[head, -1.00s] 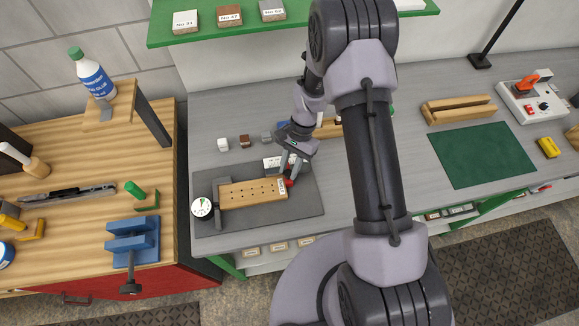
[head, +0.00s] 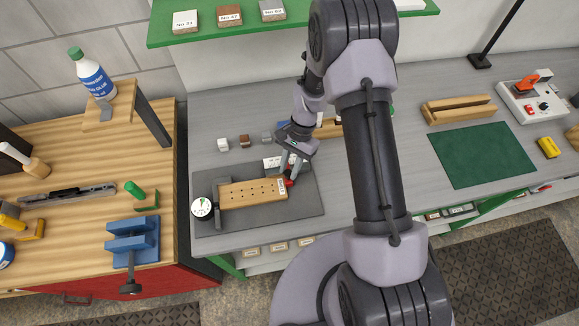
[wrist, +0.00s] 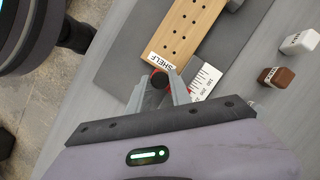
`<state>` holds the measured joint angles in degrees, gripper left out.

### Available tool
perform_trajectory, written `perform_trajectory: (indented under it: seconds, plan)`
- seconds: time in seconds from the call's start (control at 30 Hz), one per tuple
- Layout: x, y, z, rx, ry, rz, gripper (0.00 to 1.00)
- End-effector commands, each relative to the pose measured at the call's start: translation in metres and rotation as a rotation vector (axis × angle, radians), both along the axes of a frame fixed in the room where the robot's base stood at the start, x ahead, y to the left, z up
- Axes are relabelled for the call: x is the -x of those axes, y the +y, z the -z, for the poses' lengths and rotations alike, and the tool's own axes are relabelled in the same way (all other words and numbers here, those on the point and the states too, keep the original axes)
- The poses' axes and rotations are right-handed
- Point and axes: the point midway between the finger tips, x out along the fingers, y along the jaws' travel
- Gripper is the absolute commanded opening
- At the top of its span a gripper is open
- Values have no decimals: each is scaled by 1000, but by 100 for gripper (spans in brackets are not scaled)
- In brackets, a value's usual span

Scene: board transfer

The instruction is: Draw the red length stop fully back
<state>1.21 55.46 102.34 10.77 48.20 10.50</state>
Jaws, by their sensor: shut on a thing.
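The red length stop (head: 289,183) sits at the right end of the drilled wooden board (head: 252,193). A white ruler scale (wrist: 205,82) lies beside the stop. The fingers hide part of the stop.
The board lies on a dark grey mat (head: 300,205) with a round dial gauge (head: 202,207) at its left end. A green mat (head: 482,155) lies clear at the right.

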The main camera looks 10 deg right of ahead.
Motion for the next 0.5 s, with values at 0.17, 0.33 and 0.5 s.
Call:
perform_trajectory:
  seconds: [0.17, 0.33, 0.5]
  plan:
    - [-2, -12, 0, -1, -2, 5, 0]
    - [-2, -45, 0, 1, -3, 4, 0]
    - [-2, -60, -1, 0, -3, 1, 0]
